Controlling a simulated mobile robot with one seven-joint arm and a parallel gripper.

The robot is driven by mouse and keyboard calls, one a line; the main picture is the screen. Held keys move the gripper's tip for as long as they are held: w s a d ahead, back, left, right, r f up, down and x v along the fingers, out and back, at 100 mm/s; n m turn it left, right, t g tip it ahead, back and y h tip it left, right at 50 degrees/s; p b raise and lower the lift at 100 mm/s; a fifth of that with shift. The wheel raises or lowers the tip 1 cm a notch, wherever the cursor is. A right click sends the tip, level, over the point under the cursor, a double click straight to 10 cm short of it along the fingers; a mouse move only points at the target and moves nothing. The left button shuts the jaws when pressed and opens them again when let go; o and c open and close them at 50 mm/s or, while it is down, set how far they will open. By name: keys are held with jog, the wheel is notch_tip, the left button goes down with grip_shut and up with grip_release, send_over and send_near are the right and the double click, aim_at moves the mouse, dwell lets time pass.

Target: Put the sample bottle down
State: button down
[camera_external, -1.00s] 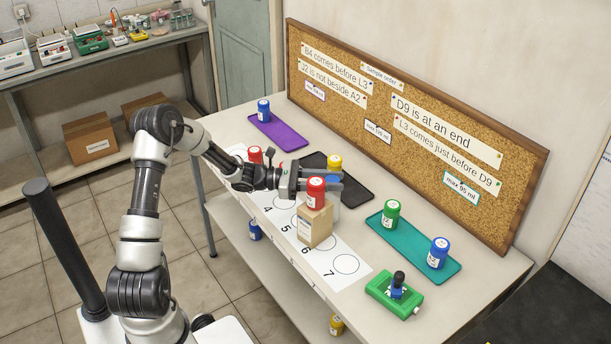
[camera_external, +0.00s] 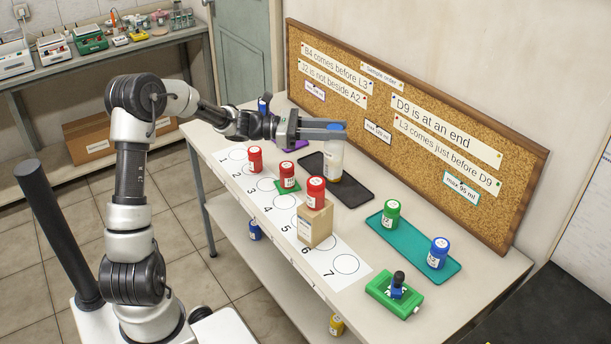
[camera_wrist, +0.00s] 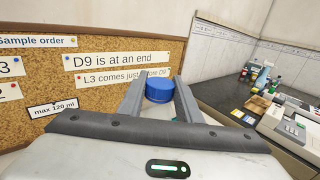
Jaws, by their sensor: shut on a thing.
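My gripper (camera_external: 332,134) is shut on the sample bottle (camera_external: 334,158), a pale bottle with a blue cap. It holds the bottle upright over or near the black tray (camera_external: 355,188). A yellow patch shows at the bottle's lower end; I cannot tell whether it is part of the bottle or a thing behind it. Whether the base touches the tray is unclear. In the wrist view the blue cap (camera_wrist: 159,90) sits between the fingers, and the body below it is hidden.
A numbered strip (camera_external: 345,284) runs along the table front. Red bottles stand near it, one (camera_external: 316,192) on a wooden block (camera_external: 315,225). A teal tray (camera_external: 414,246) holds green (camera_external: 390,213) and blue (camera_external: 438,254) bottles. A green device (camera_external: 395,294) stands at right. A corkboard (camera_external: 410,130) rises behind.

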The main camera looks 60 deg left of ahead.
jog(key=a+f+n+t+y+b, duration=0.25)
jog(key=a+n+y, duration=0.3)
jog(key=a, duration=1.65)
jog(key=s+a+f+n+t+y, duration=0.1)
jog(key=s+a+f+y, duration=0.15)
jog(key=a, duration=0.45)
jog(key=s+a+f+n+y+b, duration=0.1)
jog(key=s+a+y, duration=0.25)
jog(key=a, duration=0.45)
jog(key=s+a+f+n+t+y, duration=0.1)
jog(key=s+a+f+n+y, duration=0.1)
jog(key=s+a, duration=0.35)
notch_tip(320, 180, down, 10)
jog(key=w+a+b, duration=0.1)
jog(key=a+b, duration=0.1)
jog(key=shift+w+a+r+b, duration=0.15)
jog(key=shift+w+r+b, duration=0.1)
jog(key=shift+b, duration=0.1)
jog(key=shift+f+m+g, duration=0.1)
jog(key=shift+m+g, duration=0.15)
jog(key=shift+f, duration=0.15)
jog(key=c, duration=1.3)
grip_release()
